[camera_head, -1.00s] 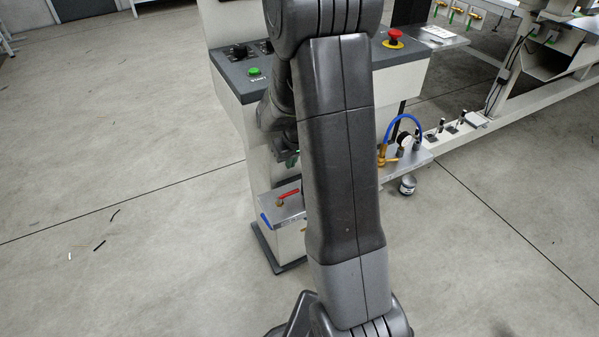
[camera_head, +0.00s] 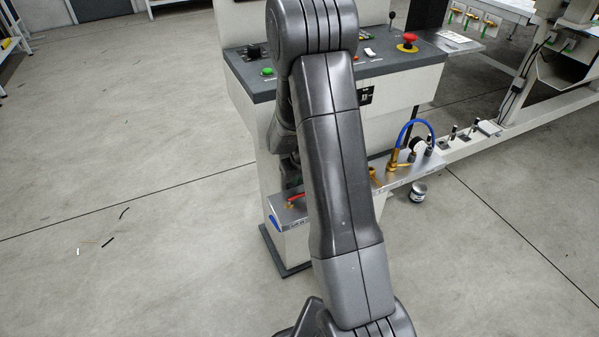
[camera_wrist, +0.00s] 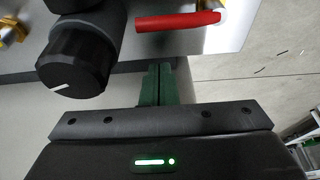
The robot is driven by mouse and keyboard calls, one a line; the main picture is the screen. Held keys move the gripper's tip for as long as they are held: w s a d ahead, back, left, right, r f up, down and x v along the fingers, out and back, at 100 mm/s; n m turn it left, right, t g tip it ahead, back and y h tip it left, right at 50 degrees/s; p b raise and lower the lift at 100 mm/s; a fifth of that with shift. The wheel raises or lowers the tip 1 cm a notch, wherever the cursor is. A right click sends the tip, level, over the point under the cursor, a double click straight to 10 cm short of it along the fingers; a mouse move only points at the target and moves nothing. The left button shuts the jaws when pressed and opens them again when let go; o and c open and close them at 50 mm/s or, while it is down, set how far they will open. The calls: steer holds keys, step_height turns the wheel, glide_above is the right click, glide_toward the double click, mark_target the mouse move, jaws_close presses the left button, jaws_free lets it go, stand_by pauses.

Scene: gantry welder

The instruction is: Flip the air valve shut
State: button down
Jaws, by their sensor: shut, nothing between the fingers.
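The air valve's lever is most likely the red handle (camera_head: 297,196) on the left end of the metal shelf; my arm partly covers it in the head view. In the wrist view the red handle (camera_wrist: 178,22) lies roughly level across the picture, with a pale tip at its right end. My gripper (camera_wrist: 160,70) shows green fingers pressed together and empty. The fingertips appear near the shelf edge, just below the red handle in the picture and apart from it. The valve body under the handle is mostly hidden.
A black knob (camera_wrist: 78,62) with a white mark is close left of my fingers. The metal shelf (camera_head: 404,178) carries brass fittings, a gauge and a blue hose (camera_head: 415,122). The console (camera_head: 400,70) stands above. Open floor (camera_head: 150,260) lies to the left.

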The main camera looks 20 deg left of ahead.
mark_target(298, 197)
steer(key=shift+s+d+f, duration=0.1)
steer(key=shift+f, duration=0.35)
steer(key=shift+s+d+r, duration=0.2)
steer(key=shift+s+d, duration=0.35)
steer(key=shift+d, duration=0.1)
steer(key=shift+s+d+r, duration=0.2)
steer(key=shift+s+d, duration=0.35)
steer(key=shift+d, duration=0.1)
